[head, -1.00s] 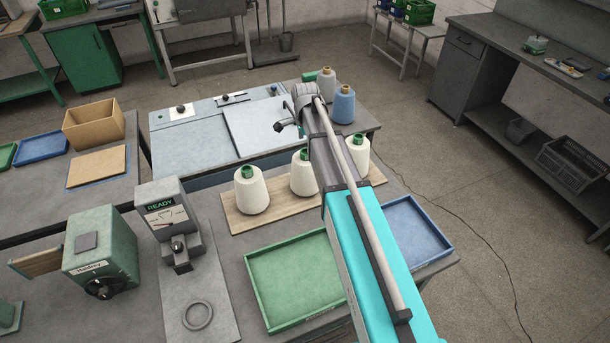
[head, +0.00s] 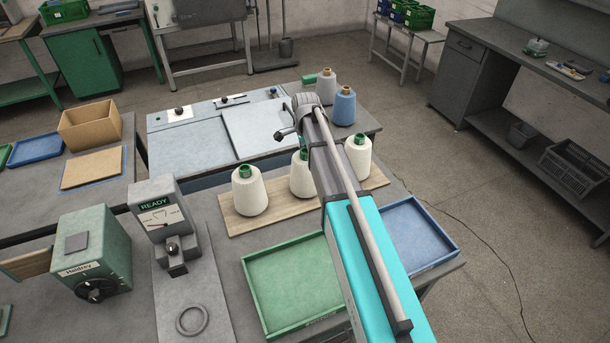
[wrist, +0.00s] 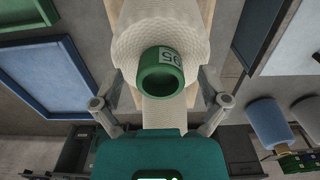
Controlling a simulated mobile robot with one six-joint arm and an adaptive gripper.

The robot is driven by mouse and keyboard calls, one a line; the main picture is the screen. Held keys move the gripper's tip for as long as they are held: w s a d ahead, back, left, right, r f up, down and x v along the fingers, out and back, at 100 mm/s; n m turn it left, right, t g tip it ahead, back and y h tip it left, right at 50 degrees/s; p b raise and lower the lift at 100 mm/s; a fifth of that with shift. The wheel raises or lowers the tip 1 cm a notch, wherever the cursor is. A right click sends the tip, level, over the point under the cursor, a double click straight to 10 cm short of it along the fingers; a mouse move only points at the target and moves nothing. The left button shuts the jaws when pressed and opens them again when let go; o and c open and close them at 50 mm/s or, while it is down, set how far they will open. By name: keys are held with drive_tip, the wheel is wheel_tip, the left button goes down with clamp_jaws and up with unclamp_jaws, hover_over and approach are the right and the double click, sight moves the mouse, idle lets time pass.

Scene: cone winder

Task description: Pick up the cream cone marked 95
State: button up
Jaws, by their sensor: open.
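Three cream cones with green tubes stand upright on a wooden board in the head view: a left cone (head: 250,192), a middle cone (head: 301,178) partly hidden by my arm, and a right cone (head: 357,158). The gripper's fingers are hidden in the head view.
A green tray (head: 247,290) and a blue tray (head: 449,257) lie in front of the wooden board (head: 230,222). A blue cone (head: 344,108) and a grey cone (head: 326,84) stand behind. A tester marked READY (head: 158,205) is at the left.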

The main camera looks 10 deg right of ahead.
clamp_jaws()
idle(0.6)
drive_tip(key=shift+r, duration=0.2)
wheel_tip(320, 180, up, 3)
drive_tip(key=p, duration=0.3)
drive_tip(key=shift+f, duration=0.2)
drive_tip(key=s+r+p, duration=1)
drive_tip(key=s, duration=0.4)
drive_tip(key=shift+a, duration=0.45)
drive_tip(key=shift+f, duration=0.1)
